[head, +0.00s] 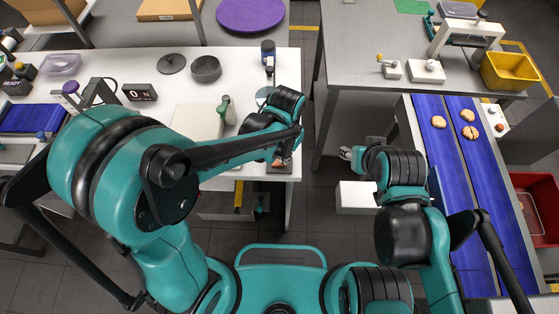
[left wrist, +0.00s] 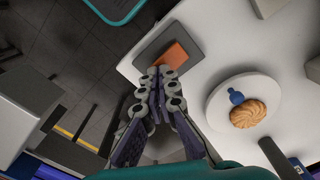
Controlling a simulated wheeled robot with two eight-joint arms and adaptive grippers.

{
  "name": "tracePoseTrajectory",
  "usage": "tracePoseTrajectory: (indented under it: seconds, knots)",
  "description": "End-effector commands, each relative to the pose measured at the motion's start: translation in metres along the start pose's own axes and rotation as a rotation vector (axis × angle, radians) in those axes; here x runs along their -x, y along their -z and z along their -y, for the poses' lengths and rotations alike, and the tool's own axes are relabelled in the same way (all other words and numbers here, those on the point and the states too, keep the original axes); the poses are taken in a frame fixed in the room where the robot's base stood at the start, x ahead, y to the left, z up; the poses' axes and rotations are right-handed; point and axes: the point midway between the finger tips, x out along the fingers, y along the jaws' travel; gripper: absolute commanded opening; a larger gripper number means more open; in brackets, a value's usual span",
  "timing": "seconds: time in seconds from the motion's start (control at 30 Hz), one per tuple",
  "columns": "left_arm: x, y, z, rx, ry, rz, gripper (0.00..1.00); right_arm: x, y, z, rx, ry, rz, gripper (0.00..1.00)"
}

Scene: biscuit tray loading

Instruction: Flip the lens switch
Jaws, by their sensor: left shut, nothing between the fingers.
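My left gripper (head: 281,160) is over the front right corner of the white table; in the left wrist view its fingers (left wrist: 159,82) are shut and empty. Just beyond the fingertips is an orange block-like piece (left wrist: 174,54) on a dark grey plate (left wrist: 200,36), which may be the lens switch. I cannot tell whether the fingertips touch it, or which way it is tipped. In the head view, my gripper mostly hides it. A pale lens-like disc (head: 262,93) stands farther back, below a dark blue stand (head: 268,50). My right gripper (head: 346,153) is beyond the table's right side, its fingers too small to judge.
A round white dish (left wrist: 215,112) with a biscuit (left wrist: 248,113) and a blue knobbed piece (left wrist: 236,96) lies right of the fingers. The blue conveyor (head: 440,150) carries biscuits at right.

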Motion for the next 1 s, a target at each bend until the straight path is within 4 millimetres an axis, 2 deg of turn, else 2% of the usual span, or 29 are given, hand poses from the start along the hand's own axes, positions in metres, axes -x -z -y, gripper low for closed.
tracePoseTrajectory:
  seconds: [0.57,1.0]
  knots:
    - [-0.006,0.000,0.000,0.000,0.000,0.000,0.00,-0.005,-0.003,0.000,0.000,0.000,0.000,0.40]
    - [0.026,0.000,0.000,0.000,0.000,0.000,0.00,0.016,0.012,0.000,0.000,0.000,0.000,0.40]
